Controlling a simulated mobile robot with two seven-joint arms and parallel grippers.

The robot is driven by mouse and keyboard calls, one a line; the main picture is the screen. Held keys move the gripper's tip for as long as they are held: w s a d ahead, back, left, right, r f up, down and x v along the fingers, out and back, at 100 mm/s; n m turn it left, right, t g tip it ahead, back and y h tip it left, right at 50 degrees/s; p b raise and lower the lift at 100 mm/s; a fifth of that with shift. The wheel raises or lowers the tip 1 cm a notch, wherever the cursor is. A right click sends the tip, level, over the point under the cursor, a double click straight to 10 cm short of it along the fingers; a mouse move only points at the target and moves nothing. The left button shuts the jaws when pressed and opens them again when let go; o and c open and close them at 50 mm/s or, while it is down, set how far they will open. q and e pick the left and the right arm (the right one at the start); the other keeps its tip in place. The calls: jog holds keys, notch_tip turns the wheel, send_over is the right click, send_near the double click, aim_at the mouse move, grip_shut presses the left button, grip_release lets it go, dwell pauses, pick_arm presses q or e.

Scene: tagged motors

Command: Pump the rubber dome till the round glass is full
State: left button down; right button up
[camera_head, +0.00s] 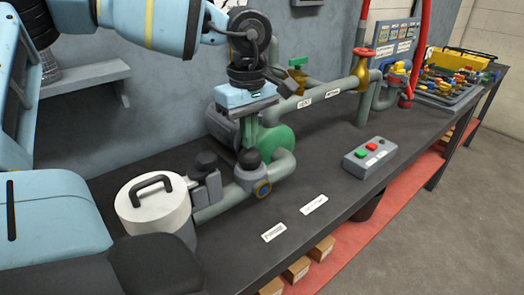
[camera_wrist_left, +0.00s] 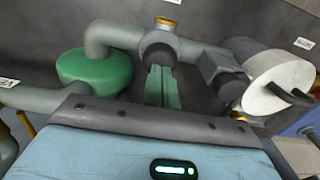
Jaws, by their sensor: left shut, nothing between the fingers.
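The black rubber dome (camera_head: 250,159) sits on top of a grey pipe fitting on the bench. The round glass (camera_head: 263,189), a small dark bluish disc in a brass ring, faces out from the front of that fitting; its fill level is too small to read. Its brass ring also shows in the left wrist view (camera_wrist_left: 166,22). My left gripper (camera_head: 251,147) points down, directly over the dome, its green fingers shut and empty. In the left wrist view the fingertips (camera_wrist_left: 160,68) overlap the dome, so I cannot tell whether they touch it. My right gripper is not in view.
A white lidded pot (camera_head: 152,205) with a black handle stands left of the fitting. A green round housing (camera_head: 276,143) and pipes lie behind. A button box (camera_head: 370,157) sits to the right. The bench front between them is clear except for labels (camera_head: 274,232).

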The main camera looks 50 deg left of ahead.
pick_arm(q)
jog(key=shift+f, duration=0.4)
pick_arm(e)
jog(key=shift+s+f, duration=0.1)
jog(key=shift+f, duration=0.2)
pick_arm(q)
jog(key=shift+f+b, duration=0.5)
jog(key=shift+b, duration=0.15)
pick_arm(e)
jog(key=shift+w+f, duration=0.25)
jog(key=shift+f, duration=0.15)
pick_arm(q)
jog(key=shift+f, duration=0.35)
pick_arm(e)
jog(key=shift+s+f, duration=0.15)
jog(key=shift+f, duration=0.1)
pick_arm(q)
jog(key=shift+r, duration=0.1)
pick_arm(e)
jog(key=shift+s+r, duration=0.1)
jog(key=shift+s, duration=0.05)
pick_arm(q)
jog(key=shift+r, duration=0.3)
notch_tip(320, 180, up, 2)
jog(key=shift+r+p, duration=0.2)
jog(key=shift+p, duration=0.5)
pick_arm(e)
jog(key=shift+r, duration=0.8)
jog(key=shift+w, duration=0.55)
